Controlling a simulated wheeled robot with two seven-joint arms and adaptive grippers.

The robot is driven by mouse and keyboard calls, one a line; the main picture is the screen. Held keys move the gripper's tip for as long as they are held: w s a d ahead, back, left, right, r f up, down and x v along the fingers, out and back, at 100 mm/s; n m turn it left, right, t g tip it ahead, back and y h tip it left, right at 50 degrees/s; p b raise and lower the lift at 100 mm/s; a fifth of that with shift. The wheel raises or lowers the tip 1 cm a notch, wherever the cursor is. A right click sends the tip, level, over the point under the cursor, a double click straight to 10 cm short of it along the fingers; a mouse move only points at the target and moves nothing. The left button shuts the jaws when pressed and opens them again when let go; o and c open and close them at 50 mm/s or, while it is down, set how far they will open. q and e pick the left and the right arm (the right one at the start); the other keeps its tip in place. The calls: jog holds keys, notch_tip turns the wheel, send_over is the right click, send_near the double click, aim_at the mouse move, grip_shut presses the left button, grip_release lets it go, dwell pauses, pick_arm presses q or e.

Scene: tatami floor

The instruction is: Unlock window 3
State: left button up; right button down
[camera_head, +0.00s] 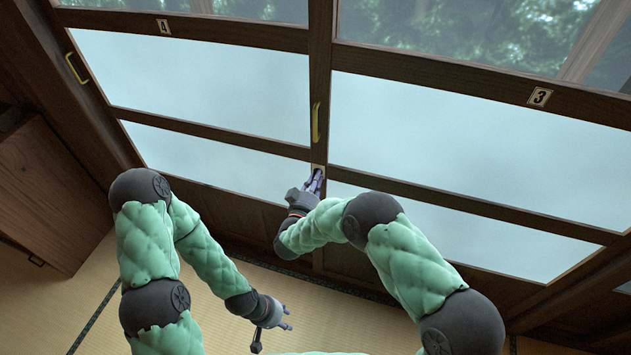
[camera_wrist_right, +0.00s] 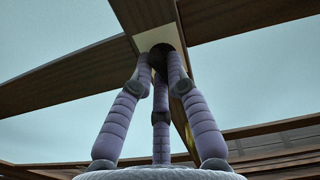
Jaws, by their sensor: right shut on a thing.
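Window 3 is the sliding window at the right, with pale lower panes (camera_head: 470,150) and a plate numbered 3 (camera_head: 540,97) on its rail. A dark round lock knob (camera_wrist_right: 165,52) on a pale plate (camera_wrist_right: 152,38) sits on the wooden post between windows 4 and 3. My right gripper (camera_head: 318,172) reaches up to that post. In the right wrist view its three fingers (camera_wrist_right: 161,70) close in around the knob, which they partly hide. My left gripper (camera_head: 284,318) hangs low over the floor, empty, with its fingers apart.
A brass handle (camera_head: 316,122) is on the post just above my right gripper. Window 4 (camera_head: 200,85) is at the left, with another brass handle (camera_head: 76,68). A wooden cabinet (camera_head: 45,195) stands at the far left. Tatami (camera_head: 225,290) lies below.

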jog(key=shift+f+m+b, duration=0.15)
jog(key=shift+m+b, duration=0.15)
jog(key=shift+m, duration=1)
jog(key=c, duration=1.2)
grip_release()
jog(key=v, duration=1.2)
